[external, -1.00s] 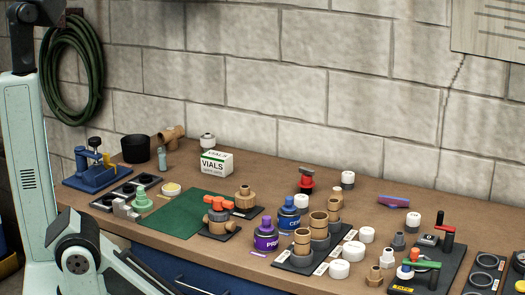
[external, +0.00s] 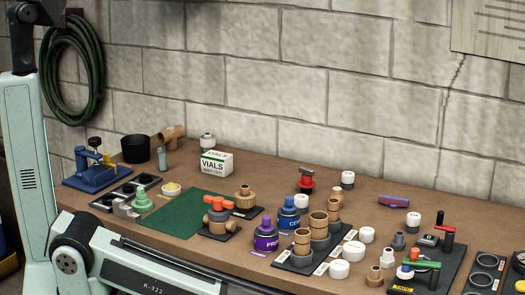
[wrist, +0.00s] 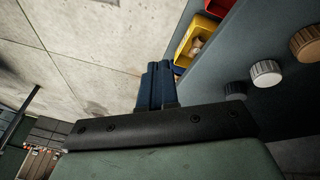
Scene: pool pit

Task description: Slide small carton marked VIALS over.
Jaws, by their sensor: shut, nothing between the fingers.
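The small white and green carton marked VIALS (external: 216,164) stands upright on the brown bench, toward the back. A green mat (external: 187,218) lies in front of it, with bare bench between them. In the external view my arm shows at the lower left, but my gripper is out of that picture. In the wrist view my gripper (wrist: 156,68) shows as dark blue fingers closed together with nothing between them. The carton does not show in the wrist view.
A white-capped jar (external: 207,141) stands just behind the carton. A small bluish bottle (external: 162,159) and a black cup (external: 136,149) are to its left. Purple (external: 265,237) and blue (external: 289,217) cans stand to the right.

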